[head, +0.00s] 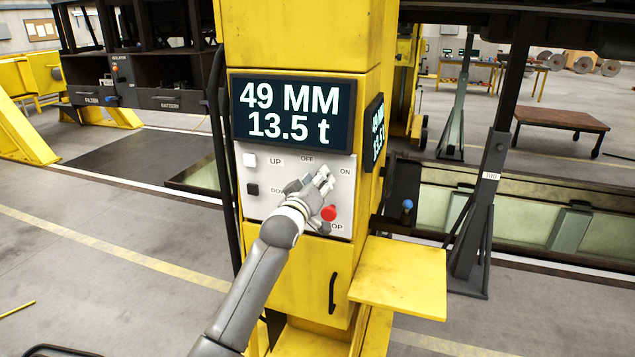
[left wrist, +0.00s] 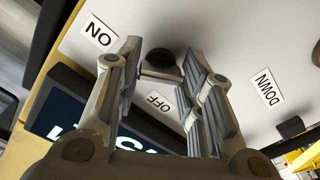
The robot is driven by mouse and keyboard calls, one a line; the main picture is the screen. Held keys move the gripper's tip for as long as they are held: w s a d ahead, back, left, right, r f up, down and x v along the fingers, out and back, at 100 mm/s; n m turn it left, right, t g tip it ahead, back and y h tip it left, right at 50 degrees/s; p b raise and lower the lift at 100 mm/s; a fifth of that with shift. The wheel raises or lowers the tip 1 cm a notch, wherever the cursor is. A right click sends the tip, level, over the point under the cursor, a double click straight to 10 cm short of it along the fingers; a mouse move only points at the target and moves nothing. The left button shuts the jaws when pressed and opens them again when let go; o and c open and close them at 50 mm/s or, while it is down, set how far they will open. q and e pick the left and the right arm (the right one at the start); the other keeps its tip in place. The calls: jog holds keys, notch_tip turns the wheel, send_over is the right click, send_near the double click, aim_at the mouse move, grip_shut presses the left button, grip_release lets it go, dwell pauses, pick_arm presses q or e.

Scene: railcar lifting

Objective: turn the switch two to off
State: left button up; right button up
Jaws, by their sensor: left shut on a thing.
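The control panel (head: 262,205) is a light plate on the yellow column, with labels UP, OFF and ON and a red stop button (head: 329,213). My left gripper (head: 322,180) is at the panel just below the OFF and ON labels, and its hand hides the switch in the head view. In the left wrist view the black switch knob (left wrist: 161,65) sits between the fingertips of my left gripper (left wrist: 163,72), which is shut on it. The OFF label (left wrist: 159,101) and ON label (left wrist: 100,35) lie near the knob. My right gripper is not in view.
A display (head: 292,110) above the panel reads 49 MM and 13.5 t. A yellow shelf (head: 400,276) juts out at the column's lower right. A white button (head: 250,160) and a black button (head: 252,189) are on the panel's left side.

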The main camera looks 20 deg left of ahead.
pick_arm(q)
jog(key=n+p, duration=0.4)
jog(key=n, duration=0.7)
jog(key=shift+p, duration=0.4)
jog(key=shift+f, duration=0.1)
jog(key=o, duration=1)
